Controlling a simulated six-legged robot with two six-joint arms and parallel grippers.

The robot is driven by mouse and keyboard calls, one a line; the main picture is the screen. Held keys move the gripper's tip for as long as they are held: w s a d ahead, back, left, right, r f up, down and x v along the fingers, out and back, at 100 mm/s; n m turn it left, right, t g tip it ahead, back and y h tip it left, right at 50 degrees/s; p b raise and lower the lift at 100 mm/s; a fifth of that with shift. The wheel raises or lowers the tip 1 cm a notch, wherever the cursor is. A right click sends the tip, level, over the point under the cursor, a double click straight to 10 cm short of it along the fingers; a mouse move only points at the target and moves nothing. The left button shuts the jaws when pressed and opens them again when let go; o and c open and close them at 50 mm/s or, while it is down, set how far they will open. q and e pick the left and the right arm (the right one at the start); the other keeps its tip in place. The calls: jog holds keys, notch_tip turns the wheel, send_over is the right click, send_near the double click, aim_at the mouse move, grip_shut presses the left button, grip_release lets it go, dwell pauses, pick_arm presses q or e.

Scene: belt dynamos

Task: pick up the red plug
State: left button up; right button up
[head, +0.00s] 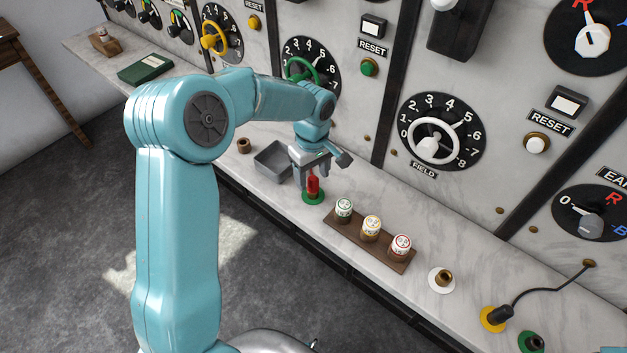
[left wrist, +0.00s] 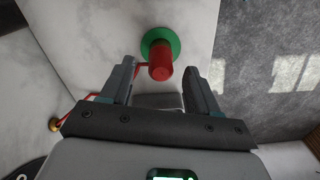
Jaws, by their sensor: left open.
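The red plug (head: 313,186) stands upright on a green disc (head: 313,198) on the marble ledge in the head view. In the left wrist view the red plug (left wrist: 160,66) shows with the green disc (left wrist: 160,42) beneath it, just beyond the fingertips. My left gripper (head: 312,176) is directly above and around the plug's top in the head view. In the left wrist view my left gripper (left wrist: 162,82) is open, its two fingers apart on either side of the plug's line. No contact with the plug shows. My right gripper is in neither view.
A grey tray (head: 272,161) stands just left of the plug. A wooden rack (head: 345,229) with several labelled fuses stands to the right. A white disc with a brass socket (head: 441,280) and a black plug on a yellow disc (head: 494,318) lie farther right. The upright panel (head: 370,110) rises behind.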

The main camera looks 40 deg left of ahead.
aim_at(313, 177)
pick_arm(q)
jog(key=shift+f, duration=0.95)
jog(key=shift+s, duration=0.1)
grip_shut()
jog(key=shift+r, duration=0.1)
notch_tip(313, 177, up, 20)
jog(key=shift+b, duration=0.3)
